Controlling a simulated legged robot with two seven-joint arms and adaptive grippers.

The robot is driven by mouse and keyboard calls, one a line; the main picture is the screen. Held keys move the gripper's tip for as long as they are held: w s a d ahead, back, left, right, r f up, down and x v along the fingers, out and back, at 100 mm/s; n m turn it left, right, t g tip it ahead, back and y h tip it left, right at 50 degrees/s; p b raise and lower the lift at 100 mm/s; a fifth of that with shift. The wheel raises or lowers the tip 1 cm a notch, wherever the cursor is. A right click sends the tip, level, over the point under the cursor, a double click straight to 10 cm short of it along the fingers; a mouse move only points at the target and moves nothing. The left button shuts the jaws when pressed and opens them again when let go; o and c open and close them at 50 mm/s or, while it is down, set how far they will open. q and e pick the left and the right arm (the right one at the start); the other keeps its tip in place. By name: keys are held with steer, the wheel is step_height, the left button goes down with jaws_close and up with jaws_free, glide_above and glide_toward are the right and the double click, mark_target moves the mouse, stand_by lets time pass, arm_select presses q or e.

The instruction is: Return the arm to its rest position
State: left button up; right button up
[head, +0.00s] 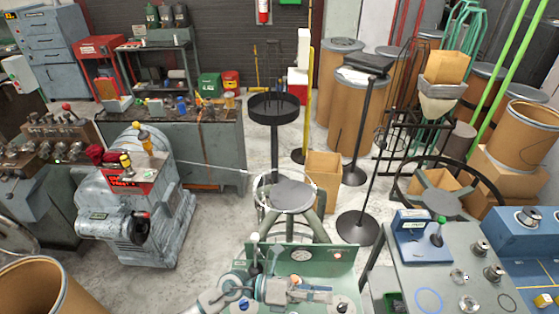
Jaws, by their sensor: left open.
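My left arm comes in at the bottom of the head view, and my left gripper (308,291) is over the green console panel (335,263) at the bottom centre. The gripper is small and partly blends with the panel's parts, but it is open. I see nothing held between its fingers. The panel has a round gauge (302,255) and dark knobs close to the gripper. I cannot tell whether the gripper touches any of them. My right gripper is not in view.
A grey coiler machine (135,205) stands at the left. A round stool-like stand (291,195) is behind the panel. A grey test bench (455,262) is at the right. Cardboard drums (357,110) stand at the back right. Floor between machine and panel is clear.

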arm_select(q)
steer(key=w+a+r+n+t+y, duration=0.2)
steer(key=w+a+n+t, duration=0.35)
steer(key=n+t, duration=0.6)
steer(key=w+a+r+n+t+y, duration=0.2)
steer(key=w+a+n+t, duration=0.35)
steer(key=n+t, duration=0.6)
steer(key=a+f+n+g+y, duration=0.4)
steer(key=a+f+n+y, duration=1)
steer(key=f+n, duration=0.15)
steer(key=s+a+f+n+g, duration=0.25)
steer(key=s+f+g, duration=0.45)
steer(key=s+f, duration=0.4)
steer(key=s+a+f+n+g, duration=0.25)
steer(key=s+f+g, duration=0.35)
steer(key=s+f, duration=0.5)
steer(key=s+a+f+g, duration=0.1)
steer(key=s+f, duration=0.1)
steer(key=f, duration=1.2)
steer(key=s+f, duration=0.2)
steer(key=f, duration=1.2)
steer(key=s+a+f+m+g+y, duration=0.1)
steer(key=s+a+f, duration=0.2)
steer(key=s+f, duration=0.9)
steer(key=s, duration=0.4)
steer(key=shift+f, duration=0.3)
